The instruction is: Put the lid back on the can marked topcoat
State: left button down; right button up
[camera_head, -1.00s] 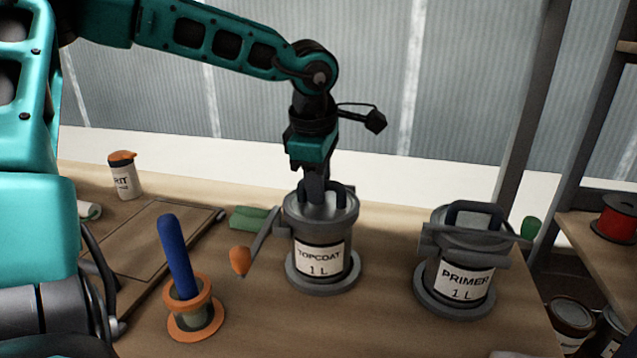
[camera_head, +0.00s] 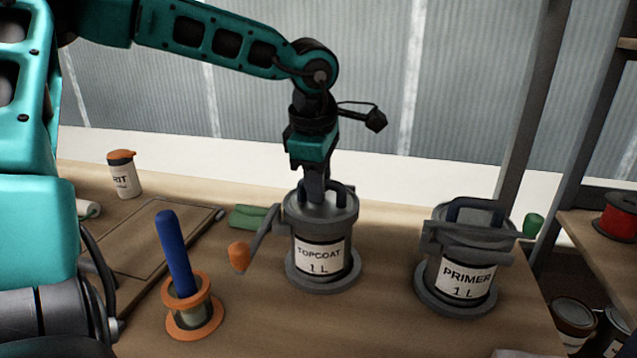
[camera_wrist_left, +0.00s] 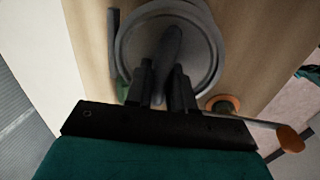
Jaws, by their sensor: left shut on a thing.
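The can marked TOPCOAT (camera_head: 320,262) stands upright on the bench, in the middle of the head view. Its grey round lid (camera_wrist_left: 203,62) has a dark loop handle (camera_wrist_left: 169,47) and sits at the can's top. I cannot tell whether it is pressed fully down. My left gripper (camera_head: 316,198) points straight down over the can and is shut on the lid's handle. The gripper's fingers (camera_wrist_left: 162,85) also show in the left wrist view. My right gripper is in neither view.
A can marked PRIMER (camera_head: 466,278) with a handled lid stands to the right. An orange-handled tool (camera_head: 239,257) is close by on the left. A blue-handled thing (camera_head: 174,255) stands in an orange-rimmed holder (camera_head: 187,325). A board (camera_head: 150,240) lies further left.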

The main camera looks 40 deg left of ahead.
pick_arm(q)
jog(key=c, duration=0.9)
grip_release()
jog(key=shift+o, duration=0.5)
jog(key=o, duration=0.4)
jog(key=shift+f, duration=0.1)
jog(key=shift+r+p, duration=2.35)
jog(key=shift+r, duration=1.3)
jog(key=shift+f, duration=0.1)
